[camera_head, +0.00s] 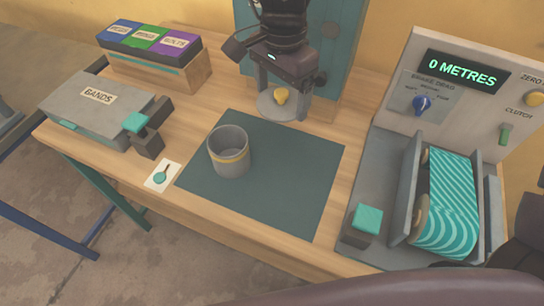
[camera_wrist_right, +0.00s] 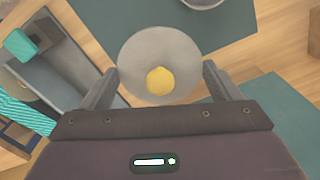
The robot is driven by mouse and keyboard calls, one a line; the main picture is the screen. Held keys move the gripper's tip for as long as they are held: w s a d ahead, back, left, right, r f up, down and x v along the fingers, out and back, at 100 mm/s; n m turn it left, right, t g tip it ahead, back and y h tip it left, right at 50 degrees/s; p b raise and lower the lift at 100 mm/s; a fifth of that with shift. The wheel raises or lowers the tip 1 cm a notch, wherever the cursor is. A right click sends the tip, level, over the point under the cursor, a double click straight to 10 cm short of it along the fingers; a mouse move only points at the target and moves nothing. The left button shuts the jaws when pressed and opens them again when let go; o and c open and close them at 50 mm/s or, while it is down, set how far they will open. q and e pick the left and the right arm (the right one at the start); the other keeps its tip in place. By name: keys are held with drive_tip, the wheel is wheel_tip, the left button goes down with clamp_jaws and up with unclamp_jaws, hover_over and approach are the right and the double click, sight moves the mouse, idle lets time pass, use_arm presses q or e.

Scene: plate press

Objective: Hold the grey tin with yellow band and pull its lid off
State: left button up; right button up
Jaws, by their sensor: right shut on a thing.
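The grey tin with a yellow band (camera_head: 230,163) stands upright on the dark green mat, its top open. Its rim (camera_wrist_right: 203,3) just shows at the top edge of the right wrist view. My right gripper (camera_head: 281,88) is behind and right of the tin, shut on the round grey lid (camera_head: 270,108) with its yellow knob (camera_head: 281,97). In the right wrist view the lid (camera_wrist_right: 150,45) sits between the two fingers (camera_wrist_right: 160,82), apart from the tin. My left gripper is not in view, and nothing holds the tin.
The green mat (camera_head: 300,170) has free room around the tin. A grey BANDS box (camera_head: 95,108) and a coloured block rack (camera_head: 150,45) stand at the left. A small card (camera_head: 162,175) lies by the front edge. A machine with a striped teal roll (camera_head: 450,205) stands at the right.

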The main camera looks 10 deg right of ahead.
sight(282, 104)
wheel_tip(282, 104, down, 18)
drive_tip(key=shift+r, duration=0.2)
drive_tip(key=shift+f, duration=0.15)
drive_tip(key=o, duration=1)
drive_tip(key=shift+c, duration=0.2)
wheel_tip(282, 104, up, 12)
drive_tip(key=shift+r, duration=0.2)
